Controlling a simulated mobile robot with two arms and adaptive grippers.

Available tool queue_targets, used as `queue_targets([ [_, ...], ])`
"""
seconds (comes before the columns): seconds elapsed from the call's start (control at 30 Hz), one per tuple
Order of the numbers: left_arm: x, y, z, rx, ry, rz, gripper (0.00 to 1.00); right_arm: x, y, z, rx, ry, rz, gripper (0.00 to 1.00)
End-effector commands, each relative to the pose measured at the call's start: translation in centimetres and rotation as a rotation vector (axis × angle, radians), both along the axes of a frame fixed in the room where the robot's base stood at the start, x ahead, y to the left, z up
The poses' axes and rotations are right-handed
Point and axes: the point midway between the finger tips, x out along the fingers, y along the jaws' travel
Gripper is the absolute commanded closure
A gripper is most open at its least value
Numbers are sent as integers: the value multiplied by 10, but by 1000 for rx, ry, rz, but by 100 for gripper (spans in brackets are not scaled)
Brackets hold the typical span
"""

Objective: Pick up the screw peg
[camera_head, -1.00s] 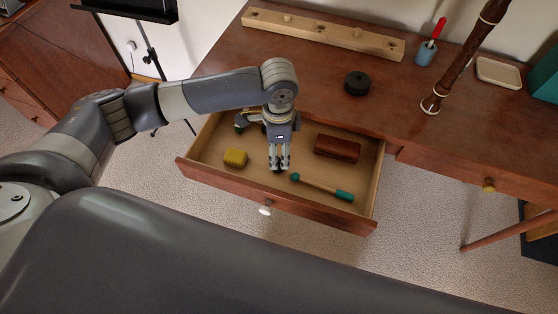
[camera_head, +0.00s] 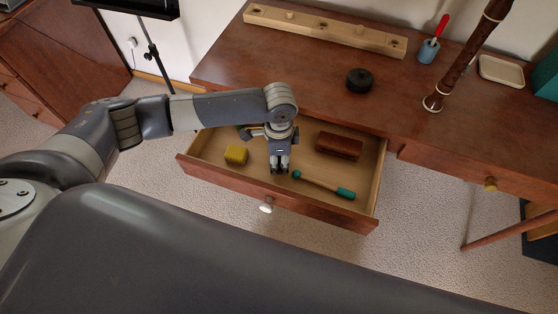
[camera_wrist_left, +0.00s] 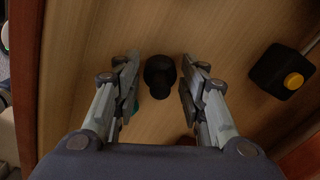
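My left gripper (camera_head: 280,170) points down into the open drawer (camera_head: 208,172). In the left wrist view its two fingers (camera_wrist_left: 160,88) are apart. A small black, round-topped thing, likely the screw peg (camera_wrist_left: 160,72), stands between the fingertips on the drawer's wooden floor. A narrow gap shows on each side of it, so the fingers do not appear to touch it. In the head view the gripper hides it. My right gripper is not in view.
The desk edge overhangs the drawer's back. A black disc (camera_head: 359,81) sits on the desk.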

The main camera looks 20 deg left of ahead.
Motion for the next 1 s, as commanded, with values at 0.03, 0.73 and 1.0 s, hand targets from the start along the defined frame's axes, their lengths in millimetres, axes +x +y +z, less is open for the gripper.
queue_targets([
  [0.03,0,0,0,0,0,0,81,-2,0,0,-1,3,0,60],
  [0.73,1,0,54,-2,-5,-1,88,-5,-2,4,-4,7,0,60],
  [1.0,1,0,94,-2,-1,0,88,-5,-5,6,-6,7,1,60],
])
